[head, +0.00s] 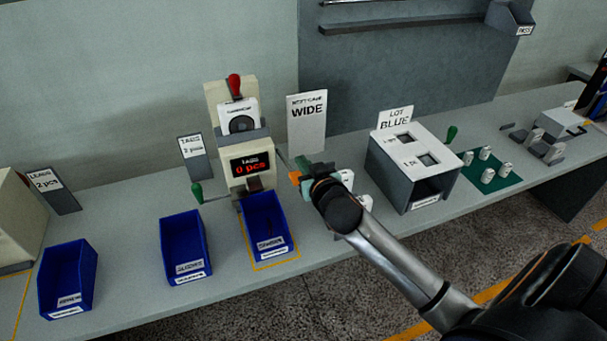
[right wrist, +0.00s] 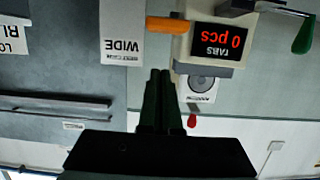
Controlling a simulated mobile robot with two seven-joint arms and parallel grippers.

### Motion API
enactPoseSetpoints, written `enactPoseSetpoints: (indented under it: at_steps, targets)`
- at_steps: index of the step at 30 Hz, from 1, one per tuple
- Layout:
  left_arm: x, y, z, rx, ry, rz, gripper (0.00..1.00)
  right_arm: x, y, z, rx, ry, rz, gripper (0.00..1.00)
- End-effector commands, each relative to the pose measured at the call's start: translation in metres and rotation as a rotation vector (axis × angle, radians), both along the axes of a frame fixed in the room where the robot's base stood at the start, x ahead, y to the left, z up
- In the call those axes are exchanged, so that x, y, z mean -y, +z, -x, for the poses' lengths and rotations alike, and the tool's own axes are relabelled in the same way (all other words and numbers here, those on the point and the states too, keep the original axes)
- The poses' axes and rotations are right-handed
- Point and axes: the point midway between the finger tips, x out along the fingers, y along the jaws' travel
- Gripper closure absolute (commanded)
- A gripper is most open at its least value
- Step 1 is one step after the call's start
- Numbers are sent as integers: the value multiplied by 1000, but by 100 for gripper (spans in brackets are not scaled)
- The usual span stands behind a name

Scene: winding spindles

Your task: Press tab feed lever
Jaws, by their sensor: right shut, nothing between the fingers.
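The tab machine (head: 230,110) is a cream and grey unit with a red display (head: 251,165) reading "TABS 0 pcs". The display also shows upside down in the right wrist view (right wrist: 219,37). An orange lever (right wrist: 180,25) sticks out from the machine's side; in the head view it is a small orange patch (head: 295,177) beside my right gripper (head: 307,166). The right gripper's dark green fingers (right wrist: 160,75) are shut and empty, and appear close to the lever; contact cannot be told. My left gripper is not in view.
A blue bin (head: 245,227) stands below the machine, with another blue bin (head: 163,257) to its left. A green handle (head: 197,192) projects left. A "WIDE" sign (head: 307,135) stands behind my gripper. A grey "LOT BLUE" box (head: 397,187) stands to the right.

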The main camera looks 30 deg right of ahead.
Motion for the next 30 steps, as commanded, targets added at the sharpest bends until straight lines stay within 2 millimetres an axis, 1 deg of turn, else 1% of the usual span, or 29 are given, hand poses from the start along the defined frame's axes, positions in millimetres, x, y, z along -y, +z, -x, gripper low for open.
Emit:
enactPoseSetpoints:
  at_steps: [1,6,10,20,23,30]
  targets:
    - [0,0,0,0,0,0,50,-1,-15,3,-13,0,-3,100]
    - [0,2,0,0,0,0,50,-1,-31,3,-9,0,-3,100]
    - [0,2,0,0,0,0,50,-1,-37,3,-8,1,-3,100]
    - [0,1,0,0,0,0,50,-2,-38,3,-7,1,-3,100]
    - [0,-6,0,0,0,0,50,-2,-42,3,3,1,-2,100]
    - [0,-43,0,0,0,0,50,-4,-61,7,67,2,11,100]
